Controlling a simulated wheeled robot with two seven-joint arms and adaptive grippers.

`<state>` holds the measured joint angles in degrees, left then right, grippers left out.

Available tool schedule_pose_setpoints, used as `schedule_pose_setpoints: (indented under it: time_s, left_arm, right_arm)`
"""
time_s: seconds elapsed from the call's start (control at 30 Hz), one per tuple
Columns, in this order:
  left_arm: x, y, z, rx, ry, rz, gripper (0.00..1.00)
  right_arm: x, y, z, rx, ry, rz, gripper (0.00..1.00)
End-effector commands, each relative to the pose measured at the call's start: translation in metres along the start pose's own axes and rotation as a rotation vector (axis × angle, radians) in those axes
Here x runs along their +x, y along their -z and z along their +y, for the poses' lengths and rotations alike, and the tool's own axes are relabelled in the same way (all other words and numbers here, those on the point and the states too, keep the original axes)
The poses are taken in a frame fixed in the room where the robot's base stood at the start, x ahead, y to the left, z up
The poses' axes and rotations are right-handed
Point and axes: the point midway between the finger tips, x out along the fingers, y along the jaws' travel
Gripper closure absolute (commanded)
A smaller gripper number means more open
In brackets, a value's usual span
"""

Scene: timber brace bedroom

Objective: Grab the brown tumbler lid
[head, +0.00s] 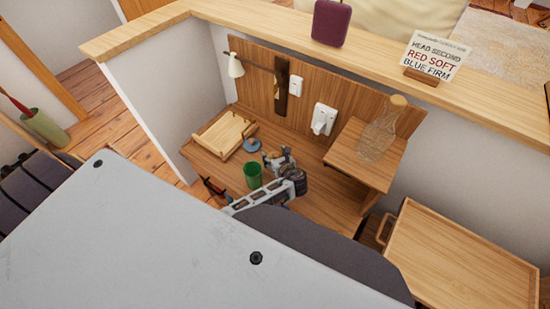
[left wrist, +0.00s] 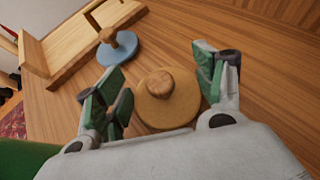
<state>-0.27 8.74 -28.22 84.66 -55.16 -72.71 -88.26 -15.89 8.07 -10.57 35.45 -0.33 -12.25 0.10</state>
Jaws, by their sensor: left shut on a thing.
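The brown tumbler lid (left wrist: 168,108), a round tan disc with a wooden knob, is between the fingers of my left gripper (left wrist: 162,78) in the left wrist view. In the head view my left gripper (head: 278,160) is low over the desk, and I cannot make out the brown lid there. A blue lid (left wrist: 118,50) with a brown knob lies next to the wooden tray; it also shows in the head view (head: 251,145). A green tumbler (head: 252,176) stands left of the gripper. My right gripper is not in view.
A wooden tray (head: 222,136) stands on the desk's left side, below a lamp (head: 235,66). A raised wooden shelf (head: 365,152) carries a glass carafe (head: 383,128) at right. A red-handled tool (head: 214,187) lies near the front edge. A sign (head: 436,55) stands on the ledge.

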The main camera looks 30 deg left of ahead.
Motion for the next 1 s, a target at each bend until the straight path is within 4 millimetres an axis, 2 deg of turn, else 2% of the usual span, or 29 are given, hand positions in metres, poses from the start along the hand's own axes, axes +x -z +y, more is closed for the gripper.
schedule_pose_setpoints:
  time_s: [0.17, 0.37, 0.8, 1.0]
  left_arm:
    - [-0.002, -0.003, 0.000, 0.000, 0.000, 0.000, 0.51]
    - [-0.009, -0.017, 0.000, -0.001, -0.001, -0.001, 0.51]
    - [-0.038, -0.071, 0.000, -0.002, 0.000, -0.001, 0.51]
    - [-0.046, -0.085, 0.000, 0.000, -0.001, -0.001, 0.51]
  right_arm:
    - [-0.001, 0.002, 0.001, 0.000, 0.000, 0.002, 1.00]
    - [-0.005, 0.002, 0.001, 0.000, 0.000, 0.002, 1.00]
    - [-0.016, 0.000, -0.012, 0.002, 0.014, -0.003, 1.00]
    - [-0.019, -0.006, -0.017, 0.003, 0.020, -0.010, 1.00]
